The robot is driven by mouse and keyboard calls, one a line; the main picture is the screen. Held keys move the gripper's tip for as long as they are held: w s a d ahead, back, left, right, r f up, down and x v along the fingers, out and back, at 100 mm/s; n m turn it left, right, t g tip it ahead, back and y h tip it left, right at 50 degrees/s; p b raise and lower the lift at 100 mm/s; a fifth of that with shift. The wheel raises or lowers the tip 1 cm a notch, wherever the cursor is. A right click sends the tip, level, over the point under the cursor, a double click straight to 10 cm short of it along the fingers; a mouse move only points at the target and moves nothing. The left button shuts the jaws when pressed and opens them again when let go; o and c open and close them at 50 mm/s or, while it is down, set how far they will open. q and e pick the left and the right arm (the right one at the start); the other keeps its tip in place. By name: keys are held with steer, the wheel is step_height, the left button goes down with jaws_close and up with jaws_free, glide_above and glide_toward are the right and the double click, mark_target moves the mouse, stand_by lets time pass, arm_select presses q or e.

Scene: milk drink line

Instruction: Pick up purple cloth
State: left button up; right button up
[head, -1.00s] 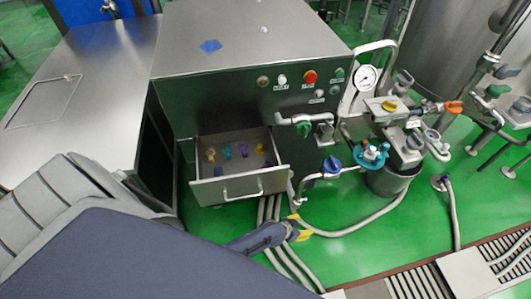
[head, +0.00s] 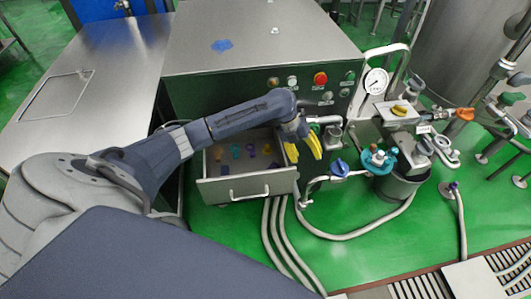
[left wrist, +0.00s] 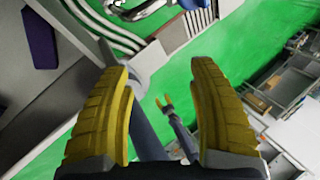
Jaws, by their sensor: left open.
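The open drawer (head: 245,188) holds several small coloured pieces. A small purple piece (head: 251,150), apparently the purple cloth, lies toward the back of the drawer, between a teal one and a yellowish one. My left gripper (head: 303,150) is at the drawer's right edge, above and right of the purple piece, apart from it. In the left wrist view its yellow fingers (left wrist: 165,115) are wide apart with nothing between them. A dark purple-blue piece (left wrist: 39,36) shows at the upper left there; I cannot tell which piece it is. My right gripper (left wrist: 164,102) appears small and far below, its tips apart.
Valves, a gauge (head: 376,81) and a blue-handled tap (head: 339,168) stand close on the right. Hoses (head: 283,235) run over the green floor.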

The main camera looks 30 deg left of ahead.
arm_select(q)
steer(key=s+a+f+m+y, duration=0.25)
steer(key=a+m+y, duration=0.25)
steer(key=a, duration=0.8)
steer(key=shift+g+y, duration=0.3)
steer(key=shift+g, duration=0.1)
step_height(320, 180, down, 10)
steer(key=shift+s+r, duration=0.15)
steer(key=shift+a+f, duration=0.2)
steer(key=shift+f, duration=3.15)
steer(key=shift+c, duration=0.4)
steer(key=c, duration=1.2)
steer(key=shift+r, duration=0.15)
